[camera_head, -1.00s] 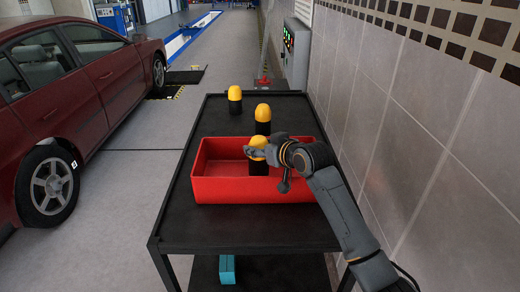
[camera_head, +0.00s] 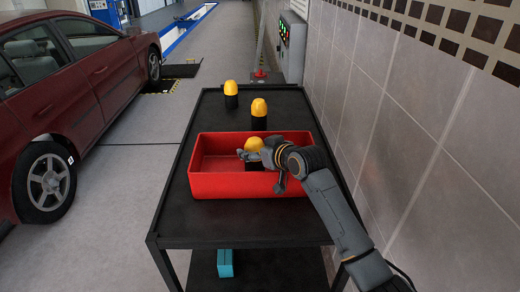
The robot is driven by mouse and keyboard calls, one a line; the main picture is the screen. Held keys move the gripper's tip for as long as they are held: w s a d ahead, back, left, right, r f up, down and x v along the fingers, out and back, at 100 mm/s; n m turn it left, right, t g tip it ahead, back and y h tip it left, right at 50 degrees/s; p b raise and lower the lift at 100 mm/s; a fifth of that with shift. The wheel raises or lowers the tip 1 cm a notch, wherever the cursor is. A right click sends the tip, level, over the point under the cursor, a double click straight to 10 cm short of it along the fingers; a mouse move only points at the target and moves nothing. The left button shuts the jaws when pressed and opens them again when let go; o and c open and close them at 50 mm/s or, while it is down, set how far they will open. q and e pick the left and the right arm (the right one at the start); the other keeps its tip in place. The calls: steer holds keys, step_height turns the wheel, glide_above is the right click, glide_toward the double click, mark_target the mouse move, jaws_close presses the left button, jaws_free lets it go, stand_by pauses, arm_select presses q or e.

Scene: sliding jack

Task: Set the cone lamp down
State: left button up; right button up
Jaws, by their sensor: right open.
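A cone lamp with a yellow dome and a black base (camera_head: 254,144) is in the red tray (camera_head: 232,185), right of its middle. Its lower part is hidden by the tray's front wall. My right gripper (camera_head: 252,157) is at the lamp, with its fingers open around or beside it; I cannot tell if they touch it. Two more cone lamps stand upright on the black cart behind the tray, one near its back edge (camera_head: 231,95) and one farther right and closer (camera_head: 259,114). My left gripper is not in view.
The black cart top (camera_head: 240,226) is clear in front of the tray. A tiled wall (camera_head: 400,130) runs close along the right. A blue object (camera_head: 225,263) lies on the lower shelf. A dark red car (camera_head: 85,85) stands at left.

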steer(key=shift+s+d+r, duration=0.25)
steer(key=shift+s, duration=0.1)
steer(key=shift+b+v, duration=1.3)
steer(key=shift+v, duration=4.25)
steer(key=shift+a, duration=0.15)
